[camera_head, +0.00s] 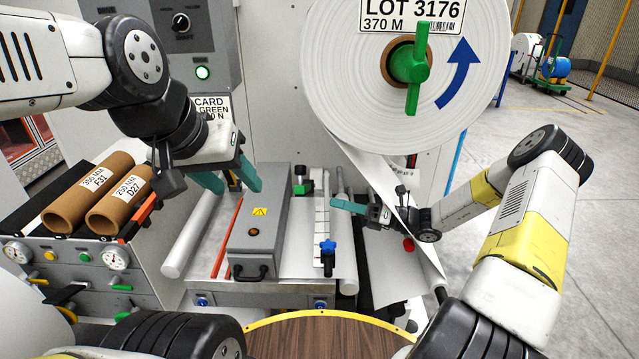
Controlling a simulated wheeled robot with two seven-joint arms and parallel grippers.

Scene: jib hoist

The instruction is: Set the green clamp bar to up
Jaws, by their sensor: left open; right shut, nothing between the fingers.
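A small green-and-black fitting (301,184) stands at the far end of the splicing table, just right of the grey box; it looks like the handle of the green clamp bar. The rest of that bar and its position are hard to make out. A green handle (411,68) also sits upright on the hub of the big paper roll. My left gripper (230,178) is open and empty, above and left of the grey box, apart from the green fitting. My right gripper (335,202) is shut and empty, to the right of the fitting, over the table's right part.
The grey box (259,236) with a front handle fills the table's middle. A pale strip with a blue knob (327,246) lies right of it. The paper web (385,190) slants down from the roll (340,50) beside my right gripper. Cardboard cores (85,195) lie at left.

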